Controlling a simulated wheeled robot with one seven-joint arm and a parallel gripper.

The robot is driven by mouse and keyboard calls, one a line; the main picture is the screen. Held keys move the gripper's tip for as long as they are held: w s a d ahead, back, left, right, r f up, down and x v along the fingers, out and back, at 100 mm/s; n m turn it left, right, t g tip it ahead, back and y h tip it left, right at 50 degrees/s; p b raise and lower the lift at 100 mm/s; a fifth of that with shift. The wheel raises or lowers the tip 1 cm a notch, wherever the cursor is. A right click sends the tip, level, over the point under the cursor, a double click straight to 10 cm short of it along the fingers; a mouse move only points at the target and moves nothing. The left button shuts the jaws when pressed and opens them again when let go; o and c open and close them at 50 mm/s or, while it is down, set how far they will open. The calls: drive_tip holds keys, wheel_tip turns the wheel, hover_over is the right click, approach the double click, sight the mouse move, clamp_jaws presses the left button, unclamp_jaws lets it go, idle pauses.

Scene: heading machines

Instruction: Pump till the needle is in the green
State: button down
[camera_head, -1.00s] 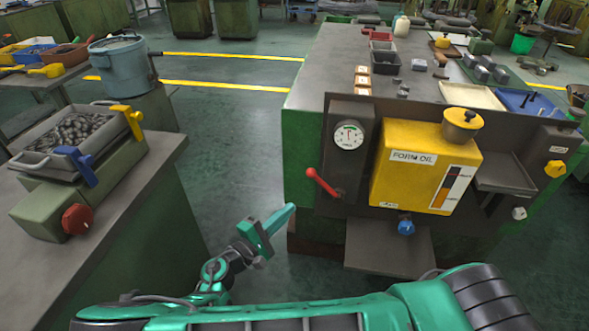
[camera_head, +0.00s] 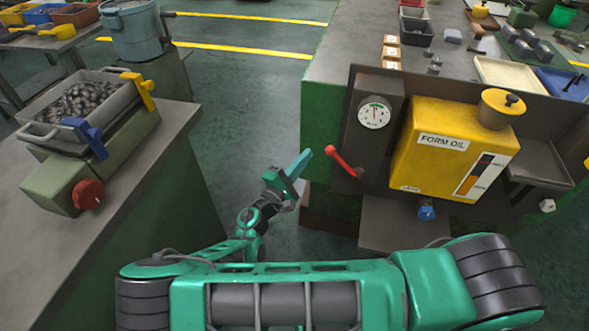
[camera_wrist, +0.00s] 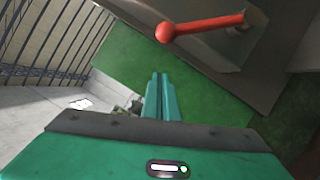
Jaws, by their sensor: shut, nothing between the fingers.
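The round white gauge (camera_head: 374,113) sits on a dark box on the machine's front panel, with green and red marks on its dial; its needle is too small to read surely. Below it a red pump lever (camera_head: 343,161) with a ball end points up and left. The lever also shows in the wrist view (camera_wrist: 205,27), ahead of the fingertips and a little to the right. My gripper (camera_head: 303,160) is shut and empty, just left of the lever's ball end and apart from it. Its two fingers lie together in the wrist view (camera_wrist: 160,82).
A yellow form oil tank (camera_head: 452,150) with a blue knob (camera_head: 427,212) under it is right of the gauge. A grey shelf (camera_head: 395,226) juts out below. A bench at left bears a bin of metal parts (camera_head: 120,88). Open floor lies between.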

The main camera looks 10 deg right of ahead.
drive_tip(key=shift+s+d+r, duration=0.4)
drive_tip(key=shift+s+d, duration=0.1)
drive_tip(key=shift+d, duration=0.3)
drive_tip(key=shift+s+d+r, duration=0.4)
drive_tip(key=shift+s+d, duration=0.1)
drive_tip(key=shift+d, duration=0.3)
drive_tip(key=shift+r, duration=0.1)
